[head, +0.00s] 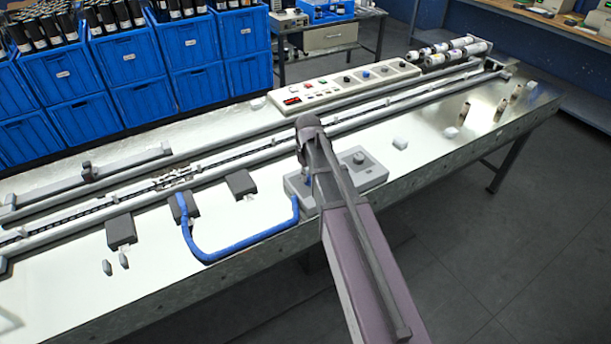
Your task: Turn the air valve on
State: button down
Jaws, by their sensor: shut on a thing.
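The grey air unit (372,174) sits near the front edge of the long table, with a round dark knob (359,158) on its right part. A blue hose (232,248) curves from its left side to a dark block on the table. My gripper (309,176) points down at the left part of the unit, mostly hidden by my own arm. It is shut on the air valve there. The valve is hidden behind my arm and gripper, so its turn position cannot be seen.
Long rails (340,128) run along the table behind the unit. A control panel (345,84) with buttons and knobs stands beyond them. Dark blocks (241,184) lie to the left. Small upright posts (464,112) stand at the right. Blue crates (144,100) stand behind the table.

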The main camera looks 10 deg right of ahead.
jog(key=m, duration=0.3)
jog(key=shift+s+d+m, duration=0.1)
jog(key=shift+s+m, duration=0.1)
jog(key=shift+m, duration=0.2)
jog(key=shift+d+m, duration=0.1)
jog(key=shift+m, duration=1.7)
jog(key=c, duration=0.7)
grip_release()
jog(key=shift+o, duration=0.2)
jog(key=shift+w, duration=0.1)
jog(key=s+r+n+p, duration=0.2)
jog(key=s, duration=1.4)
jog(key=shift+s+a+r, duration=0.2)
jog(key=shift+s+a, duration=0.05)
jog(key=shift+a, duration=0.05)
